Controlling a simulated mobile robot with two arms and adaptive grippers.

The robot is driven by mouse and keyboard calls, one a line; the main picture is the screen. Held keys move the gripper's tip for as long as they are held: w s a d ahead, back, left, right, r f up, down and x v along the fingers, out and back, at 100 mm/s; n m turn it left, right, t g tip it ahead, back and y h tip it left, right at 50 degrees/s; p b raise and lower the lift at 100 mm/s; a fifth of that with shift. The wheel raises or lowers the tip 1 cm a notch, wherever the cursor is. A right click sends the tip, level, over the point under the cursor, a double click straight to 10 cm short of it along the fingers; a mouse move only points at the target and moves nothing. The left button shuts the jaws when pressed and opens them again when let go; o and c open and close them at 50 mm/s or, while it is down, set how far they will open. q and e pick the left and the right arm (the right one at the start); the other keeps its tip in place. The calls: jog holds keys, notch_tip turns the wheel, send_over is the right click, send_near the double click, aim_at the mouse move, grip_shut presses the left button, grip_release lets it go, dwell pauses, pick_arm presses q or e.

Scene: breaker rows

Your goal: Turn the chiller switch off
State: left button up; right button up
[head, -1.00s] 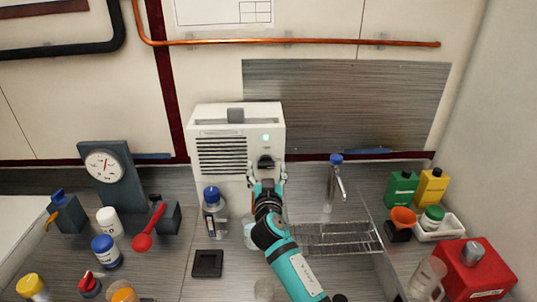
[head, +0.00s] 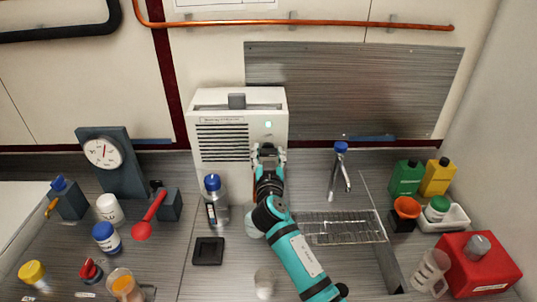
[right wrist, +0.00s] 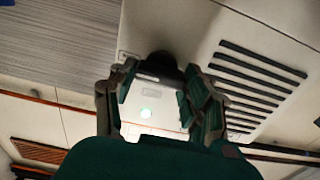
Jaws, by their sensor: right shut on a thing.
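The chiller is a white box (head: 205,108) with dark vent slots, against the back wall. My right gripper (head: 268,152) is at the chiller's front, below the light, shut on the dark switch knob (right wrist: 161,62). In the head view the gripper hides most of the knob, so its angle cannot be told. My left gripper is not in view.
A clear bottle with a blue cap (head: 213,200) stands close left of my right arm. A gauge (head: 103,153) and a red-handled valve (head: 150,217) stand left.

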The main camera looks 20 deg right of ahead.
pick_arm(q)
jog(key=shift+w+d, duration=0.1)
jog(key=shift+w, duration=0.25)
pick_arm(e)
jog(key=shift+n, duration=0.3)
jog(key=shift+n+b, duration=0.4)
jog(key=shift+n, duration=0.8)
jog(key=n, duration=0.2)
jog(key=shift+a+n, duration=0.1)
jog(key=shift+n, duration=0.3)
jog(key=n, duration=0.2)
jog(key=shift+n, duration=0.4)
jog(key=n+p, duration=0.1)
jog(key=n, duration=0.3)
jog(key=shift+n, duration=0.3)
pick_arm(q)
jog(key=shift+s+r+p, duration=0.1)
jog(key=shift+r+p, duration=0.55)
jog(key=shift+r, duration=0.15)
pick_arm(e)
jog(key=n, duration=0.4)
jog(key=shift+a+f+n, duration=0.1)
jog(key=shift+n, duration=0.2)
